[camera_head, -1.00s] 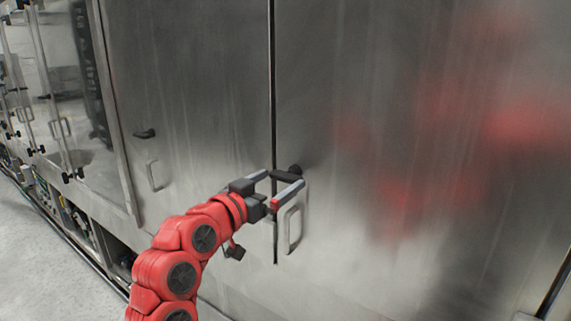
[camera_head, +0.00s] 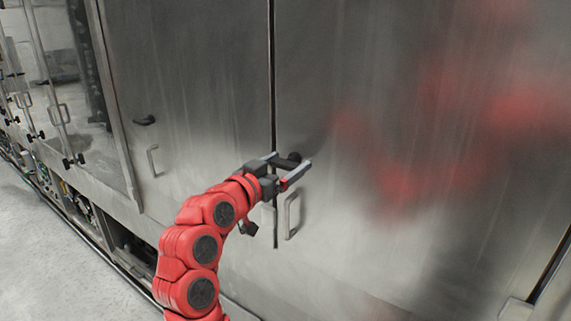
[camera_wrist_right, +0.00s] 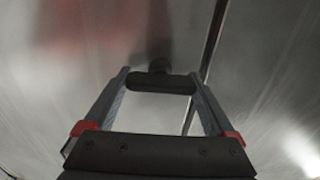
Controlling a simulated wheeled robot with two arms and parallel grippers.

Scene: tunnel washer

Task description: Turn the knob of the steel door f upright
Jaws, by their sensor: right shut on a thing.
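The steel door (camera_head: 400,100) has a black knob (camera_head: 291,158) at its left edge, just right of the dark vertical seam. My right gripper (camera_head: 285,167) is shut on the knob, with one finger at each end. In the right wrist view the knob (camera_wrist_right: 160,83) is a dark bar lying crosswise between the fingertips, not along the seam. The fingers hide part of the knob in the head view. My left gripper is not in view.
A D-shaped handle (camera_head: 292,215) sits just below the gripper. The neighbouring steel door (camera_head: 190,90) has its own black knob (camera_head: 144,120) and handle (camera_head: 153,160). Glass panels (camera_head: 55,70) stand further left. The floor (camera_head: 60,250) at lower left is clear.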

